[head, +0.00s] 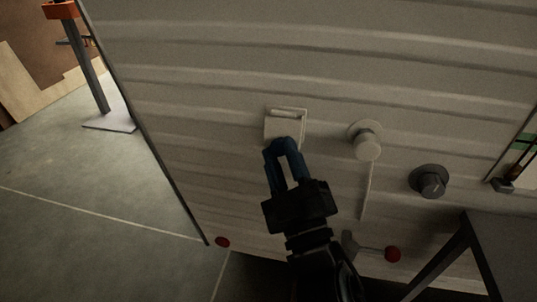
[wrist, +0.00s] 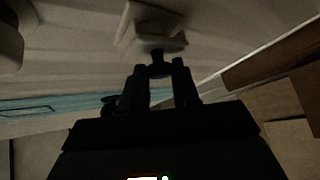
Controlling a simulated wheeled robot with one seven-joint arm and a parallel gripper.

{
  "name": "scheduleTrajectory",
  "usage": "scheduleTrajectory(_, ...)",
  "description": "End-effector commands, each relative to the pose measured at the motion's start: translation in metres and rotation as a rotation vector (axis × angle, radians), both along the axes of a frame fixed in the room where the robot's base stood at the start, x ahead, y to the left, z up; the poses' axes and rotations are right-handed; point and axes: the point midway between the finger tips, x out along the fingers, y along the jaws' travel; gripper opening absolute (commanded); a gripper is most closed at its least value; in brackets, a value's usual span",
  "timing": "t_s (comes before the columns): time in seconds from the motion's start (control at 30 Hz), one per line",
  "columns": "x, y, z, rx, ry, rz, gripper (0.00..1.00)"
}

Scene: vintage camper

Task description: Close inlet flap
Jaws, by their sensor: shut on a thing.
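The inlet (head: 285,125) is a small off-white box with a flap on the ribbed camper wall, near the middle of the head view. It also shows at the top of the wrist view (wrist: 150,22). My gripper (head: 282,147) is at the lower edge of the inlet flap, with its blue fingers pointing up. In the wrist view my gripper (wrist: 160,70) has a small dark piece between its fingertips, just under the pale box. It is shut on this part of the flap. The fingers hide the flap's lower edge, and its exact angle is hard to tell.
A pale round cap (head: 367,143) and a dark round fitting (head: 430,181) are on the wall to the right. A lever with a red knob (head: 392,254) is lower right. A grey step or table (head: 510,240) stands at the lower right. Open floor (head: 90,230) lies left.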

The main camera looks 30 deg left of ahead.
Motion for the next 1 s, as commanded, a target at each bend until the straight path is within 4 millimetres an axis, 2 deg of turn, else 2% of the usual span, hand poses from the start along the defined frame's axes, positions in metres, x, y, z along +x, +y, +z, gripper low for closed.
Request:
scheduleTrajectory(0.1, 0.0055, -0.0043, -0.0077, 0.019, -0.055, -0.007, 0.00)
scheduleTrajectory(0.5, 0.0105, -0.0023, -0.0096, 0.047, -0.169, -0.005, 0.00)
scheduleTrajectory(1.0, 0.0112, -0.0013, -0.0085, 0.053, -0.201, -0.004, 0.00)
